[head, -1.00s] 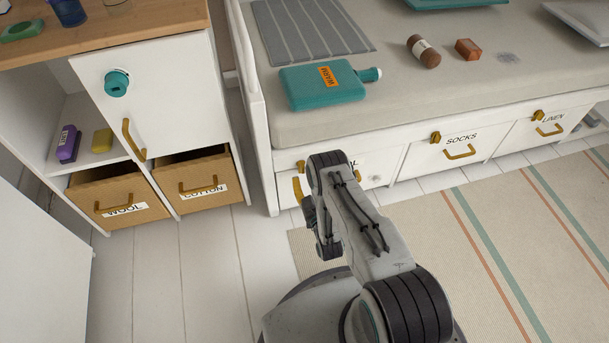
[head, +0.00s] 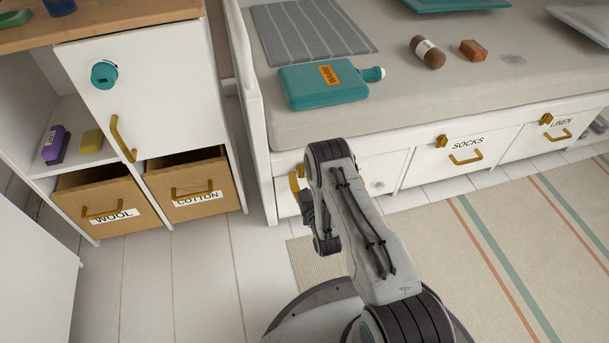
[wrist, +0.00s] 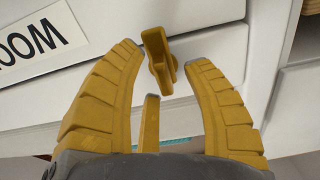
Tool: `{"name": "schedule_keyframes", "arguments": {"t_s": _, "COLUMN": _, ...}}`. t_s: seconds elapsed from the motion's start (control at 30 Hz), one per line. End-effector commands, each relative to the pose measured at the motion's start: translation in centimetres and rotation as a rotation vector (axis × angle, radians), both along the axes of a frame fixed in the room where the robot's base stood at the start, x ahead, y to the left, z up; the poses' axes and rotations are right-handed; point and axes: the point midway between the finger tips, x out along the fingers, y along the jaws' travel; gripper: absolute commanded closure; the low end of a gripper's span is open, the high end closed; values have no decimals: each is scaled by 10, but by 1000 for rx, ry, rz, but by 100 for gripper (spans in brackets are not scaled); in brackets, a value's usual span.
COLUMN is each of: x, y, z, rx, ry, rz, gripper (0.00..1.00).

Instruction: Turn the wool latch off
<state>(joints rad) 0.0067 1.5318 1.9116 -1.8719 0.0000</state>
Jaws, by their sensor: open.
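The wool drawer is the left one under the bed, and my arm hides much of its front in the head view. Its label (wrist: 42,40) shows upside down in the wrist view. The yellow wool latch (wrist: 158,58), a small lever on a round base, stands out from the white front. My gripper (wrist: 165,55) is open, its two ridged yellow fingertips either side of the latch with gaps visible. I cannot tell how near they are in depth. A short yellow bar (wrist: 150,124) shows between the fingers. In the head view my gripper is mostly hidden behind my arm.
The socks drawer (head: 421,168) and linen drawer (head: 530,138) have similar latches. At left, a cabinet (head: 150,70) has open-topped bins labelled wool (head: 108,200) and cotton (head: 196,183). A teal bottle (head: 318,90) lies on the bed above. A striped rug (head: 450,260) covers the floor at right.

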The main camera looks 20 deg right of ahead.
Motion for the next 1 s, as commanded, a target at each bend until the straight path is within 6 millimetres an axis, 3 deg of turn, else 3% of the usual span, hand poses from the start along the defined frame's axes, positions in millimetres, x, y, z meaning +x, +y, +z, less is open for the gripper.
{"name": "schedule_keyframes", "arguments": {"t_s": 0.33, "x": 1, "y": 0, "z": 0, "rx": 0, "ry": -1, "rz": 0, "gripper": 53}}
{"name": "schedule_keyframes", "arguments": {"t_s": 0.87, "x": 1, "y": 0, "z": 0, "rx": 0, "ry": -1, "rz": 1, "gripper": 100}}
{"name": "schedule_keyframes", "arguments": {"t_s": 1.0, "x": 1, "y": 1, "z": 0, "rx": 0, "ry": -1, "rz": 1, "gripper": 100}}
